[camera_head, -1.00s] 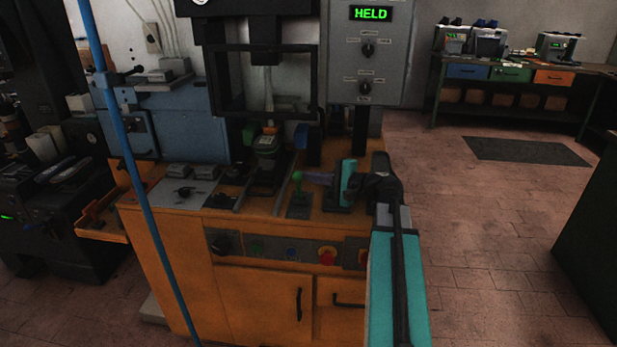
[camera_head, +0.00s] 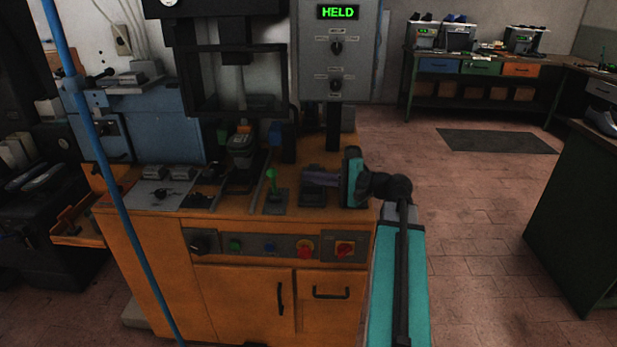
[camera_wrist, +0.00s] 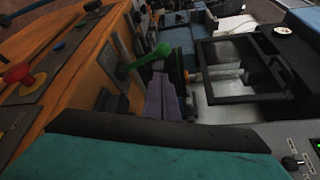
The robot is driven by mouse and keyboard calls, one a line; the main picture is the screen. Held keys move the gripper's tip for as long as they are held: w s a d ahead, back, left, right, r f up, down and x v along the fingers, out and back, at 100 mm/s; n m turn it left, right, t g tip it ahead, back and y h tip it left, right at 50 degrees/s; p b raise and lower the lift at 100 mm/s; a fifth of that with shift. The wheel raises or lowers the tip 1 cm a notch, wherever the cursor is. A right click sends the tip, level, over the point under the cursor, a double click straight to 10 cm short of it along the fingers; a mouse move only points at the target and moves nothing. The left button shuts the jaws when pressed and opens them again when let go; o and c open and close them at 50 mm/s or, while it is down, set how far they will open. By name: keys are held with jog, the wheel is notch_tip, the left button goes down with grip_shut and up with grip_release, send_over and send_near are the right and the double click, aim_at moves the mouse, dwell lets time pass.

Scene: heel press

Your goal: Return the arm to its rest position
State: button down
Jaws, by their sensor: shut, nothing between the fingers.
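My gripper (camera_head: 314,179) shows in the head view as purple fingers in front of the teal wrist. The fingers are together with nothing between them. They are over the right part of the orange press bench (camera_head: 225,212), to the right of the green-knobbed lever (camera_head: 272,182), with a gap between. In the wrist view the closed purple fingers (camera_wrist: 163,98) are beside the green lever knob (camera_wrist: 161,50). My teal and black arm reaches up from the bottom right of the head view. The heel press frame (camera_head: 240,80) stands behind the bench top.
A grey control box (camera_head: 339,62) reads HELD. A blue pole (camera_head: 100,160) crosses the left side. The bench front has buttons, including a red one (camera_head: 305,248). Open brick floor (camera_head: 470,220) lies to the right, before a dark green bench (camera_head: 585,215).

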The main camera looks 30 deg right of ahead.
jog(key=shift+w+a, duration=0.1)
jog(key=shift+a, duration=0.05)
dwell(0.3)
jog(key=w+a+f+n+g+y, duration=0.1)
jog(key=w+a+f+g+y, duration=0.25)
jog(key=a+f, duration=1.25)
jog(key=s+a+f+n+g, duration=0.1)
jog(key=s+a+f+g, duration=0.25)
jog(key=a+f, duration=0.5)
jog(key=s+a+f+n+g, duration=0.25)
jog(key=s+a+f, duration=0.25)
jog(key=a+f, duration=0.4)
jog(key=s+a+f+n+g+h, duration=0.2)
jog(key=s+a+f+g+h, duration=0.15)
jog(key=s+f, duration=0.65)
jog(key=s+a+f+n+g+h, duration=0.2)
jog(key=s+f+g, duration=0.2)
jog(key=s+f, duration=0.65)
jog(key=s+d+f+n+g+h, duration=0.2)
jog(key=s+d+f+n+h, duration=0.3)
jog(key=s+d, duration=0.5)
jog(key=shift+s+d+f+n+h, duration=0.35)
jog(key=shift+d+n+h, duration=0.3)
jog(key=shift+n, duration=0.4)
